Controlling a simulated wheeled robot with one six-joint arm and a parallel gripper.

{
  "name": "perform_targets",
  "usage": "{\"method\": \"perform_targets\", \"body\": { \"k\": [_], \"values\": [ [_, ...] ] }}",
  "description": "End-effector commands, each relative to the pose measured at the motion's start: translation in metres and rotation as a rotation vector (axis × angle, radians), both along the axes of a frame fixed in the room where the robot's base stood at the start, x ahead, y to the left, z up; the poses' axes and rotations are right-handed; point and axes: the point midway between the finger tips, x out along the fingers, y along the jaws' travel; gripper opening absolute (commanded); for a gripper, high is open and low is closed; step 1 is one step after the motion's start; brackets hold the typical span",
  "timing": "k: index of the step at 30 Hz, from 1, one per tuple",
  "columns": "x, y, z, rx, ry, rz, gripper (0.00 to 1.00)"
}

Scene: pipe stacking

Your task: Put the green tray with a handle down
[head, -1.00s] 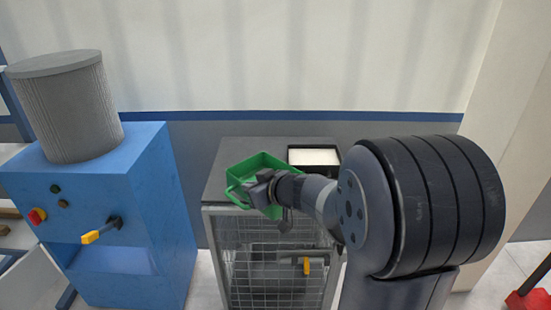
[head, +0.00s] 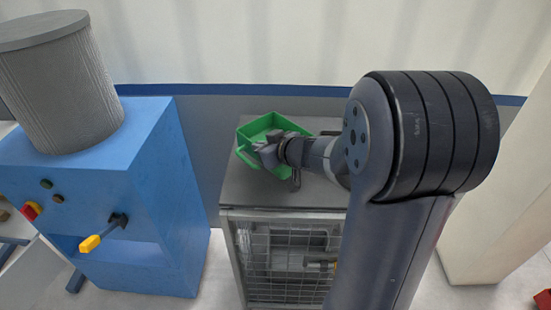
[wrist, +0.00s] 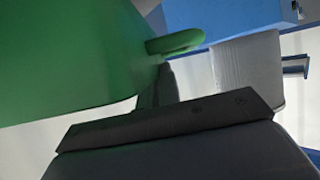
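The green tray (head: 262,123) is over the grey top (head: 285,190) of a wire-front cabinet in the head view. Its handle (head: 247,158) sticks out at the front left. My gripper (head: 266,153) is at the tray's front side beside the handle and appears shut on it; the fingertips are partly hidden. In the wrist view the tray (wrist: 65,55) fills the upper left, with the handle (wrist: 176,43) past a dark finger (wrist: 160,88). I cannot tell whether the tray touches the cabinet top.
A blue machine (head: 150,190) with a grey ribbed cylinder (head: 62,90) and a yellow-tipped lever (head: 100,235) stands on the left. The wall (head: 240,40) is behind. The cabinet top is bare in front of the tray.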

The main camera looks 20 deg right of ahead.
Motion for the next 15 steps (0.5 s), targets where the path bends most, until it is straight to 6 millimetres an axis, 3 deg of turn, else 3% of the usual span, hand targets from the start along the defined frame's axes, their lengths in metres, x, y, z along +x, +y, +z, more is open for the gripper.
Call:
{"method": "perform_targets", "body": {
  "k": [3,15],
  "values": [
    [0.0,0.0,-0.019,0.002,0.002,0.0,0.0],
    [0.0,0.0,-0.06,0.001,0.003,0.001,0.0]
  ]
}}
